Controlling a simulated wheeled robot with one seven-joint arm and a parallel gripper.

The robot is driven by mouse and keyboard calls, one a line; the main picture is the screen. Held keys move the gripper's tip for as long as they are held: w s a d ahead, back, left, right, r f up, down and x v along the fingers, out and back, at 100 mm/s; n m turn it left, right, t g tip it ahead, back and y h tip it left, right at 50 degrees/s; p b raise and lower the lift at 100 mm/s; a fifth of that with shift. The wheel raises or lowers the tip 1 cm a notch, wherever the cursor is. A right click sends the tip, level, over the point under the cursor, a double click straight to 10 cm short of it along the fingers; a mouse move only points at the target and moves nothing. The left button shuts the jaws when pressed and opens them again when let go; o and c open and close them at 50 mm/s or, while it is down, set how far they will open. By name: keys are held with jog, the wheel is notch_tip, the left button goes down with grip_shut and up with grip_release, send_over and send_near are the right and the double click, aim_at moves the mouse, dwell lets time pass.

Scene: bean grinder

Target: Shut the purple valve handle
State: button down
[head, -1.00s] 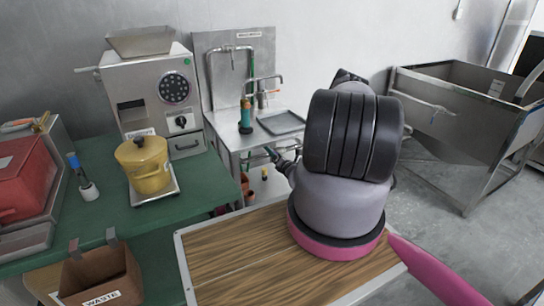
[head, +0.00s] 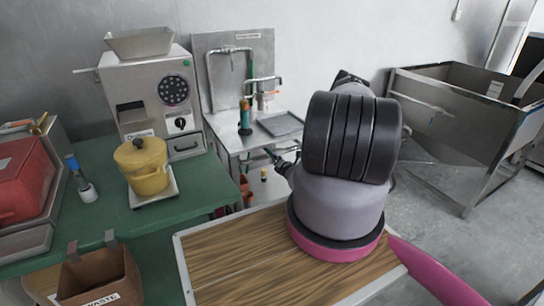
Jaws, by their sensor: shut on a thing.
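I cannot make out a purple valve handle in the head view; it may be hidden or too small. My gripper (head: 273,156) is small and dark, at the front edge of the steel sink unit (head: 235,137), left of my large grey and black arm links. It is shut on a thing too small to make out. Bent steel pipes (head: 230,50) rise at the back of the sink unit, and a tap (head: 262,88) with an orange part stands in front of them. My arm hides the area right of the sink.
A steel grinder (head: 160,95) and a yellow pot (head: 143,167) stand on the green table (head: 205,180) at left. A brown waste bin (head: 100,275) is at lower left. A large steel trough (head: 465,135) stands at right. Open floor (head: 450,235) lies in front of it.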

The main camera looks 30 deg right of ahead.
jog(key=shift+w+d+r+h, duration=0.15)
jog(key=shift+d+r, duration=0.2)
jog(key=shift+d, duration=0.15)
jog(key=shift+w+d+r+h, duration=0.15)
jog(key=shift+d+r, duration=0.15)
jog(key=shift+d, duration=0.2)
grip_release()
jog(key=shift+s+a+f, duration=0.2)
jog(key=shift+a+f, duration=0.15)
jog(key=shift+a, duration=0.15)
jog(key=s, duration=1.2)
jog(key=shift+s+a+f, duration=0.15)
jog(key=shift+s+a, duration=0.1)
jog(key=shift+s, duration=0.15)
jog(key=shift+s, duration=0.15)
jog(key=s, duration=1)
jog(key=shift+s+d, duration=0.25)
jog(key=shift+d, duration=0.05)
jog(key=shift+c, duration=0.3)
